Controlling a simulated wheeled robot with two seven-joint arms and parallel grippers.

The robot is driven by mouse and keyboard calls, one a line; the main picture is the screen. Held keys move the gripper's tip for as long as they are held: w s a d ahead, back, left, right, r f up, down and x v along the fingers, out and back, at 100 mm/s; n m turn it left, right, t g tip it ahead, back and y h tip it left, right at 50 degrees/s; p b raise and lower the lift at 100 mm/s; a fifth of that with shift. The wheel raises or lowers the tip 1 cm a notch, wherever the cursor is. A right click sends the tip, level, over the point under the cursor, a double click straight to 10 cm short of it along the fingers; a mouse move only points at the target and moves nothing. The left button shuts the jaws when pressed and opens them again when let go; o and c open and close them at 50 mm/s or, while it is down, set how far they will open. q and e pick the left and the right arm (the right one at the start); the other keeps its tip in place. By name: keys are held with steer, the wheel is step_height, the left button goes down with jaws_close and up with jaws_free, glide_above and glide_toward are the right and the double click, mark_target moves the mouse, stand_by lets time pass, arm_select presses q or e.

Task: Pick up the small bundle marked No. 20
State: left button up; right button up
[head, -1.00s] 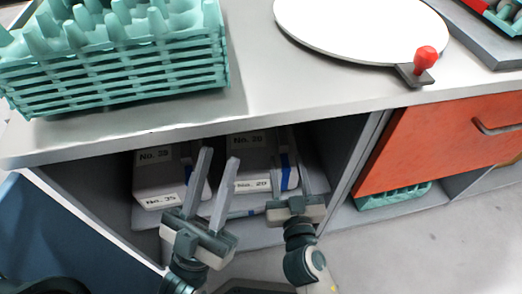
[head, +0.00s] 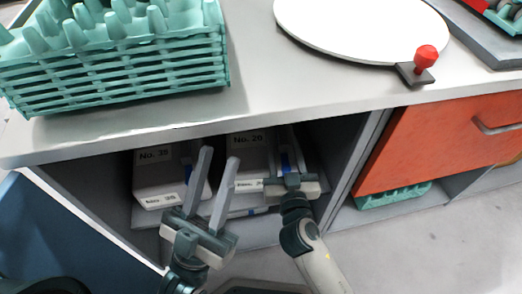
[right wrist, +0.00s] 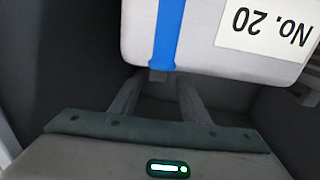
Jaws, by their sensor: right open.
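The bundle marked No. 20 (head: 255,165) is a pale block with a blue band, inside the open compartment under the counter. Its front label is partly covered by my grippers in the head view. In the right wrist view the bundle (right wrist: 195,40) is close, with its label upside down and the blue band left of it. My right gripper (head: 287,162) is open at the bundle's right front; its fingers (right wrist: 156,88) reach toward the bundle's edge, and I cannot tell if they touch. My left gripper (head: 219,156) is open and empty in front of the compartment.
A similar bundle (head: 160,180), apparently marked No. 35, sits left of it. The compartment's right wall (head: 350,150) is close to my right gripper. Above is the counter (head: 255,95) with teal egg trays (head: 120,75) and a white disc (head: 360,25). An orange drawer (head: 440,145) is at right.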

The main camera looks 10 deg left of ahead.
steer(key=shift+d+f+x, duration=0.1)
steer(key=shift+f+x, duration=0.05)
steer(key=shift+x, duration=1)
steer(key=shift+d+f+x, duration=0.1)
steer(key=shift+d+x, duration=0.05)
steer(key=shift+x, duration=1.05)
steer(key=shift+c, duration=0.3)
jaws_close()
steer(key=shift+r, duration=0.1)
